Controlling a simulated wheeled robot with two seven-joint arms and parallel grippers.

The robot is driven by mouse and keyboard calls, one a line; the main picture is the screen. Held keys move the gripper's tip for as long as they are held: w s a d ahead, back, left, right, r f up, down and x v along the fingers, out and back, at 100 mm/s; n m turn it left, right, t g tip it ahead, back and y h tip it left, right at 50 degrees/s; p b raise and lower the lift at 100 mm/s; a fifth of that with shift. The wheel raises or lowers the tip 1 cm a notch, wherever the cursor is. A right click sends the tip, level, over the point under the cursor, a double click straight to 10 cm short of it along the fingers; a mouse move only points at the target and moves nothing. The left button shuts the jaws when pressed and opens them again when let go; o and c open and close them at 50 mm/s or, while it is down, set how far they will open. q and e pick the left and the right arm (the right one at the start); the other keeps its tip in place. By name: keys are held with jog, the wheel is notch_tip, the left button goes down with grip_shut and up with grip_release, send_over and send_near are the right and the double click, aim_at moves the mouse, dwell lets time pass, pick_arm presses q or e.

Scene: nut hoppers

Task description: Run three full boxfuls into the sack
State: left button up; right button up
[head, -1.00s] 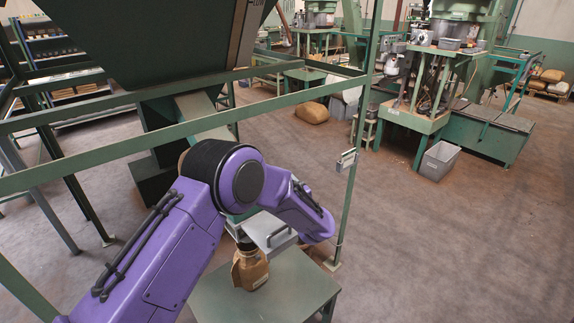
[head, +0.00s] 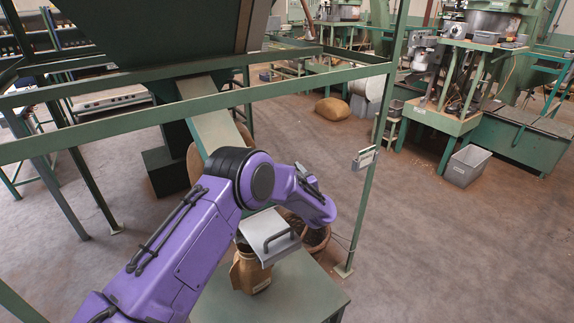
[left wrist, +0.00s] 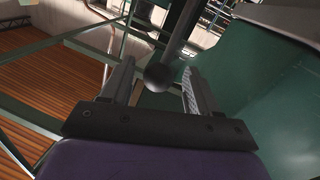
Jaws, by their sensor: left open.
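My left arm comes in from the left in the head view, and its gripper there is hidden behind the arm's purple end. In the left wrist view my left gripper (left wrist: 155,90) is open. A dark ball knob (left wrist: 158,77) on a rod shows between its fingers; I cannot tell whether they touch it. A grey metal piece with a dark handle (head: 268,231) covers the sack's top in the picture. A pale green chute (head: 212,125) slopes down from the dark green hopper (head: 160,35).
Green frame bars cross in front of the hopper, and a post (head: 376,170) stands at the right. A round brown container (head: 316,238) is partly hidden behind the arm's end. A grey bin (head: 467,166) stands farther right.

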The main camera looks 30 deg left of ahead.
pick_arm(q)
jog(key=shift+x, duration=1.55)
jog(key=shift+c, duration=0.2)
